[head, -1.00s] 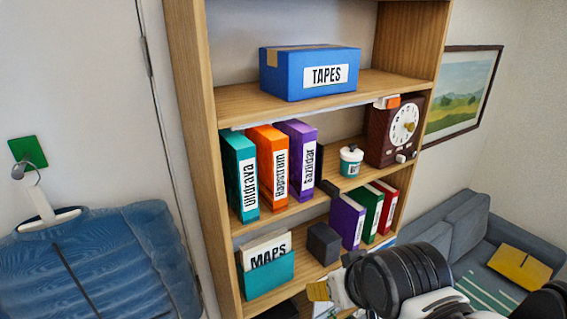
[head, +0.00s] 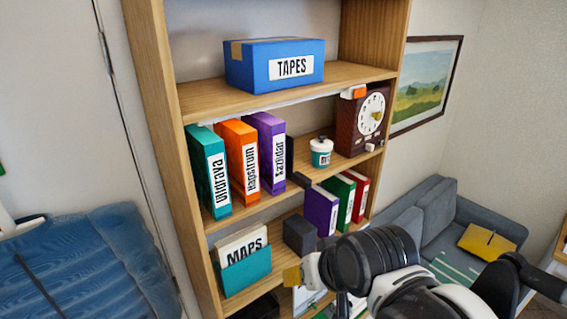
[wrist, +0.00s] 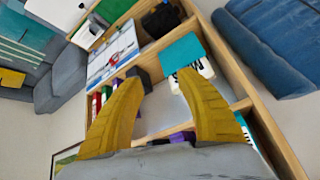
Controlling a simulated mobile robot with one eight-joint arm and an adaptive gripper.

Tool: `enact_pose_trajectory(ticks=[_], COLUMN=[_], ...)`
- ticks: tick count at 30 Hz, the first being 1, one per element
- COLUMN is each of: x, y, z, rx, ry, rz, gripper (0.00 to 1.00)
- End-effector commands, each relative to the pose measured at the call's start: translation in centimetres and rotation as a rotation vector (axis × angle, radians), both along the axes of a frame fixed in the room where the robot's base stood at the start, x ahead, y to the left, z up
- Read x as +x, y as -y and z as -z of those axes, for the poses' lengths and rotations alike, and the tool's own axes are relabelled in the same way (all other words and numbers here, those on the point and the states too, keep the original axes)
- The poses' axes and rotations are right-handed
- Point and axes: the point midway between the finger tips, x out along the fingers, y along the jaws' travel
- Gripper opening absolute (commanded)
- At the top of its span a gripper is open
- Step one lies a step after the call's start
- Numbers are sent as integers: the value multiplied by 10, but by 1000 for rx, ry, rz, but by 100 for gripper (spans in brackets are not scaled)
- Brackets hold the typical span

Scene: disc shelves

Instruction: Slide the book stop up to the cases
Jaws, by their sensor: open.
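The teal case (head: 208,172), orange case (head: 238,158) and purple case (head: 266,152) stand upright in a row on the middle shelf. A dark upright piece (head: 290,155) with a dark block (head: 301,180) low at its front stands right of the purple case and looks like the book stop. I cannot tell whether a gap separates them. My gripper shows a yellow finger (head: 292,276) in the head view, below that shelf and in front of the lower one. In the wrist view my gripper (wrist: 158,80) is open, with nothing between its fingers.
The lower shelf holds a teal MAPS holder (head: 245,272), a dark cube (head: 299,235) and purple, green and red cases (head: 341,202). A white jar (head: 321,152) and a clock (head: 360,122) stand right of the stop. The blue TAPES box (head: 275,65) sits above.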

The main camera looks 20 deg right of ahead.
Motion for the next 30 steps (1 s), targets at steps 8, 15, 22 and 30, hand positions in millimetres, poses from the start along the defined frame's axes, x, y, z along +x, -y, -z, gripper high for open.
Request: enact_pose_trajectory(ticks=[8, 15, 22, 30], x=[78, 128, 132, 173], y=[11, 90, 130, 116], z=[14, -32, -57, -59], rx=[1117, 2143, 2512, 2519], ry=[-62, -224, -348, -360], rz=[826, 1239, 1260, 1259], gripper=[43, 43, 43, 43])
